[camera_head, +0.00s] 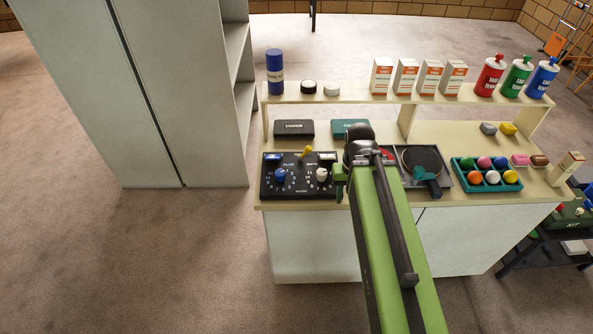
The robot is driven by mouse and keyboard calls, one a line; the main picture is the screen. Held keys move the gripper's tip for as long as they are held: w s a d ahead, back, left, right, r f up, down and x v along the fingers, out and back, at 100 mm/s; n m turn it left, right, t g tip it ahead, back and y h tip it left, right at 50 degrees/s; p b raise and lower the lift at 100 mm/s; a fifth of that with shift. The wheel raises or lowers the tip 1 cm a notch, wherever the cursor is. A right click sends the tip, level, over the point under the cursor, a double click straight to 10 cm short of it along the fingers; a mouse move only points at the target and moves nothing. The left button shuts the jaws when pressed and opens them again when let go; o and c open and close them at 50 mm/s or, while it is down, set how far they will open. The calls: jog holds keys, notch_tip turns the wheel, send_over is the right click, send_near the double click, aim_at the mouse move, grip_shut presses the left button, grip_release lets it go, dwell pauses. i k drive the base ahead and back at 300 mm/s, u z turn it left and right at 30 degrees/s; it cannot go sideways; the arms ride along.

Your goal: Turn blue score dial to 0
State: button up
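The black score panel (291,190) lies at the left front of the cream counter. The blue score dial (281,175) is on its left half, with small white marks around it; its pointer setting is too small to read. A white dial (321,174) is on the right half, and a yellow lever (305,152) stands between and behind them. My gripper (340,184) is at the panel's right edge, to the right of the white dial and apart from the blue dial. My arm partly hides it, so its opening cannot be told.
A raised shelf (350,98) carries a blue can (275,72), cartons and bottles. Behind the panel are a black box (294,129) and a teal box (350,128). A teal ball tray (487,186) sits right. A tall grey cabinet (180,90) stands left; floor before it is clear.

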aim_at(280, 174)
jog(key=u, duration=0.7)
jog(key=k, duration=0.5)
jog(key=z, duration=0.2)
jog(key=i, duration=0.5)
jog(key=u, duration=0.1)
